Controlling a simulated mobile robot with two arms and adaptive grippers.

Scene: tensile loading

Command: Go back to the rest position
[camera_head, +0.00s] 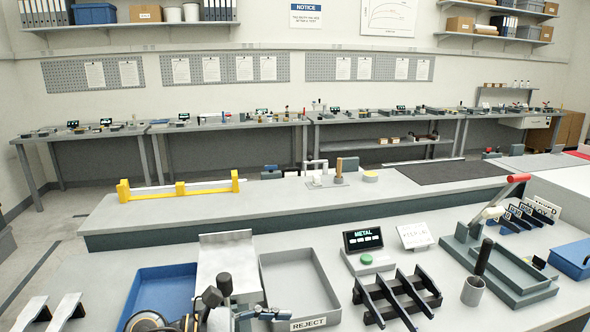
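Dark jointed parts, apparently my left gripper (225,303), show at the bottom edge, left of centre. They are in front of a pale metal stand (228,262) and between a blue tray (160,292) and a grey tray labelled REJECT (290,275). They are cut off by the frame, so I cannot tell whether the fingers are open or shut, or whether they hold anything. My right gripper is not in view.
A yellow-ended fixture (179,188) stands on the bench behind. Two metal pieces (48,312) are at bottom left.

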